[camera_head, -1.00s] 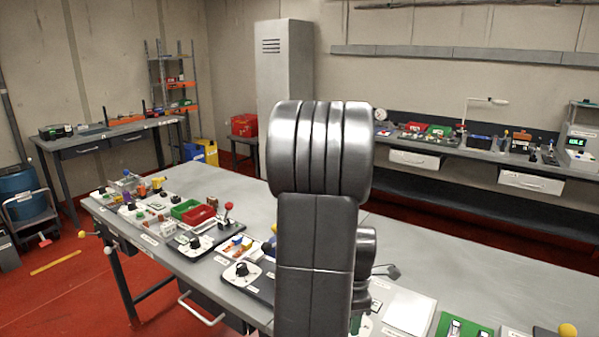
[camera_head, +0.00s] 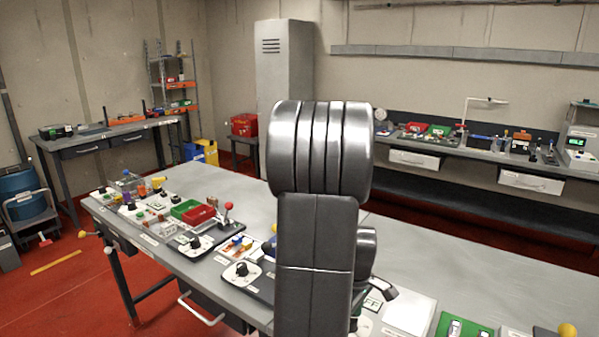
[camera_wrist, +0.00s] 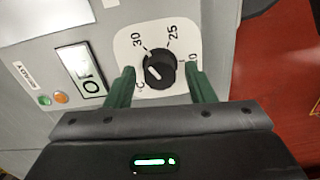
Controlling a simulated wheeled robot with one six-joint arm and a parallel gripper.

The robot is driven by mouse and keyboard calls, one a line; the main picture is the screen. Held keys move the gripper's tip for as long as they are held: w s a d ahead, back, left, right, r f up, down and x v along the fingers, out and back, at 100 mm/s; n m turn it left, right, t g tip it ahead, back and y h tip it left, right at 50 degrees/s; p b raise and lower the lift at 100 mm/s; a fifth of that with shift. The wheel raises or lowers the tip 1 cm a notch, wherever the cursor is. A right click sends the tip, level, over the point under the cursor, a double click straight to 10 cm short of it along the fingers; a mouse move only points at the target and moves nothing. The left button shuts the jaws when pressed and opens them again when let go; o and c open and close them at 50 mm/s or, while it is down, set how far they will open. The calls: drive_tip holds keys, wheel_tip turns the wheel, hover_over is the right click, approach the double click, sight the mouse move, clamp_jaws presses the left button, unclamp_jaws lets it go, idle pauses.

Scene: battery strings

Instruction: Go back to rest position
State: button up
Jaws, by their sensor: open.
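My gripper (camera_wrist: 160,72) is open in the wrist view, with its two green fingers apart. A black dial knob (camera_wrist: 158,72) with a white pointer mark shows between the fingertips, with a gap on each side. How far the knob lies beyond the tips I cannot tell. The knob sits on a white plate (camera_wrist: 128,46) marked 25 and 30. In the head view my arm fills the middle and hides part of the workbench (camera_head: 440,262); the gripper itself cannot be made out clearly there.
A white block (camera_head: 408,314) lies right.

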drive_tip(key=m, duration=1.1)
drive_tip(key=shift+r, duration=0.1)
idle(0.4)
